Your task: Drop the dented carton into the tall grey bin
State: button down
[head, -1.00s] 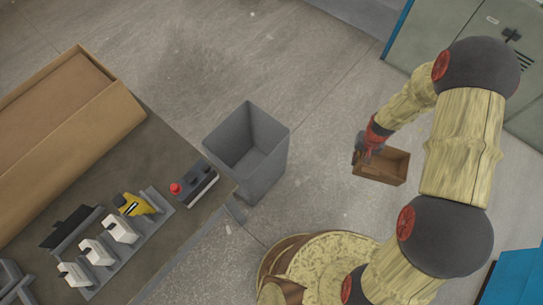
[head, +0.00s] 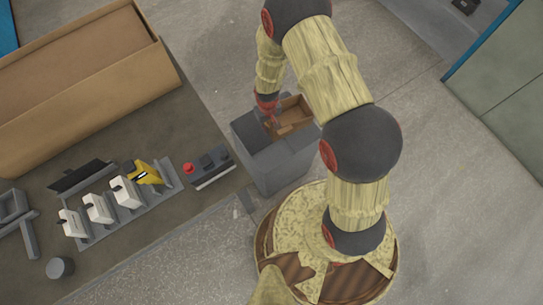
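The brown carton (head: 294,117) is open-topped and hangs from my gripper (head: 270,118) over the mouth of the tall grey bin (head: 275,165). My gripper seems shut on the carton's left wall, though its fingertips are small and partly hidden. The carton covers much of the bin's opening, and my arm passes over its right side. The bin stands upright on the floor beside the workbench. I cannot make out a dent at this size, nor the exact gap between carton and bin rim.
The workbench (head: 110,190) on the left bears a large cardboard box (head: 85,80), a rack with white units and a yellow tool (head: 147,173), and a control box with a red button (head: 208,166). A grey-green cabinet (head: 500,85) stands right. Floor between is clear.

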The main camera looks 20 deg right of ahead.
notch_tip(320, 180, down, 9)
jog(key=a+n+b, duration=0.1)
jog(key=a+b, duration=0.1)
jog(key=b, duration=0.3)
jog(key=shift+s+a, duration=0.3)
jog(key=shift+r, duration=0.1)
jog(key=c, duration=2)
grip_release()
jog(key=shift+o, duration=0.2)
jog(key=shift+r, duration=0.1)
notch_tip(320, 180, up, 12)
